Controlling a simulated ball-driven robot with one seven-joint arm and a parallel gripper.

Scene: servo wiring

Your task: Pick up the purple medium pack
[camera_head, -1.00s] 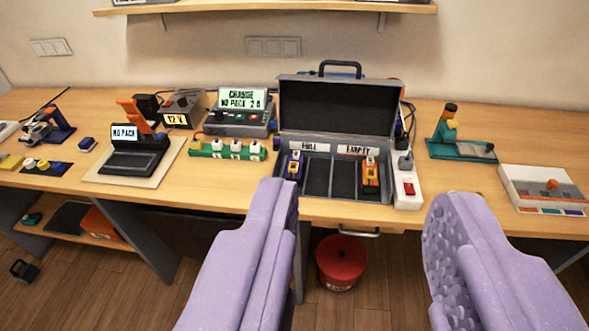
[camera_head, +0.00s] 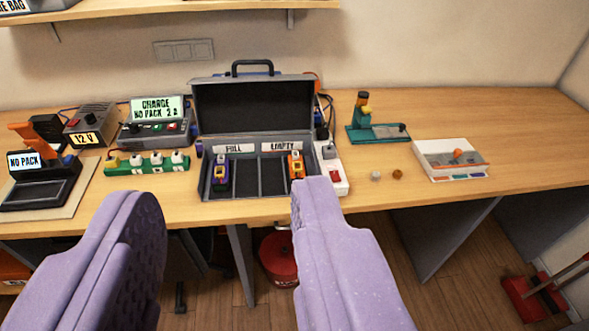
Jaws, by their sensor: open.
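A purple pack (camera_head: 221,172) with a yellow part on it stands in the left compartment of the open grey case (camera_head: 255,194), under the label FULL. An orange pack (camera_head: 296,165) stands in the right compartment, under the label EMPTY. The middle compartments look empty. My gripper (camera_head: 226,192) is open, with its two lilac fingers wide apart in the foreground. The fingers look nearer to me than the table's front edge.
Left of the case are a green terminal strip (camera_head: 147,164), a charger (camera_head: 157,128) and a NO PACK device (camera_head: 38,185). A white power strip (camera_head: 331,168) stands close on the case's right. The raised lid (camera_head: 254,106) backs the case.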

